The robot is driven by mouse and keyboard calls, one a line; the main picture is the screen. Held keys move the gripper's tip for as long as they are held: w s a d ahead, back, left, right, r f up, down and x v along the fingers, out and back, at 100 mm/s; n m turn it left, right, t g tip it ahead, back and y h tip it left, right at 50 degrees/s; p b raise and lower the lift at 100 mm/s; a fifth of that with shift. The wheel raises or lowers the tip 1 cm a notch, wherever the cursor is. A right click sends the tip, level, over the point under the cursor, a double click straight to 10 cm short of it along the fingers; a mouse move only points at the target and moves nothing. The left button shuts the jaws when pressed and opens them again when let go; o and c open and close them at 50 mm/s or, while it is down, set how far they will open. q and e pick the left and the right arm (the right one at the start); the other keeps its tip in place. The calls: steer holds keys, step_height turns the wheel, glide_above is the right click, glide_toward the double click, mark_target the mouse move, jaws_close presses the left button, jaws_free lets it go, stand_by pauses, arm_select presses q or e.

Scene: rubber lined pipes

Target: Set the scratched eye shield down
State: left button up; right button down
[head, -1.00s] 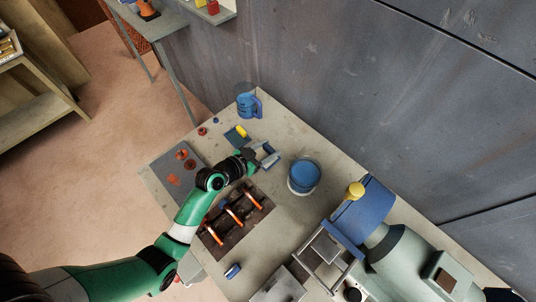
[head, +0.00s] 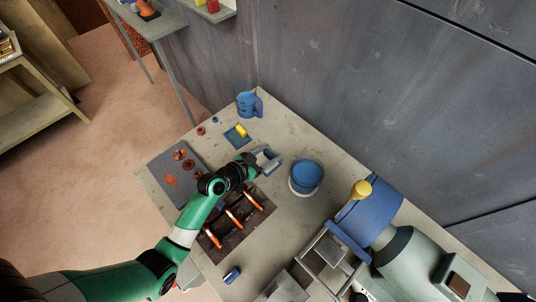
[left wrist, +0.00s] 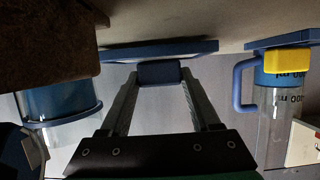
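My left gripper (head: 268,160) is over the table, between the blue-topped bucket and the small blue tray with the yellow sponge. In the left wrist view its two grey fingers close in on a small dark blue block (left wrist: 158,72), which I take to be the eye shield. Scratches on it cannot be made out. A flat blue plate (left wrist: 160,48) shows just past the fingertips, close to the block. Whether block and plate touch cannot be told. From the head view the fingers mostly hide the held piece. My right gripper is not in view.
The bucket (head: 305,176) stands right of the gripper. A blue-banded jug (head: 247,104) and the yellow sponge (head: 241,131) are behind. Orange-banded pipes (head: 232,216) lie in front, below my forearm. A grey-blue machine (head: 385,225) fills the right side. Bare tabletop (head: 285,215) lies before the bucket.

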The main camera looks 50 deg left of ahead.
arm_select(q)
steer(key=o, duration=0.3)
steer(key=shift+s+f, duration=0.25)
steer(key=shift+f, duration=0.5)
steer(key=shift+o, duration=0.2)
steer(key=shift+r+p, duration=0.35)
steer(key=shift+r, duration=0.05)
steer(key=shift+w+r+p, duration=0.2)
steer(key=shift+r+p, duration=0.45)
steer(key=p+v, duration=0.1)
steer(key=v, duration=1.1)
steer(key=shift+p, duration=0.3)
steer(key=shift+w, duration=0.1)
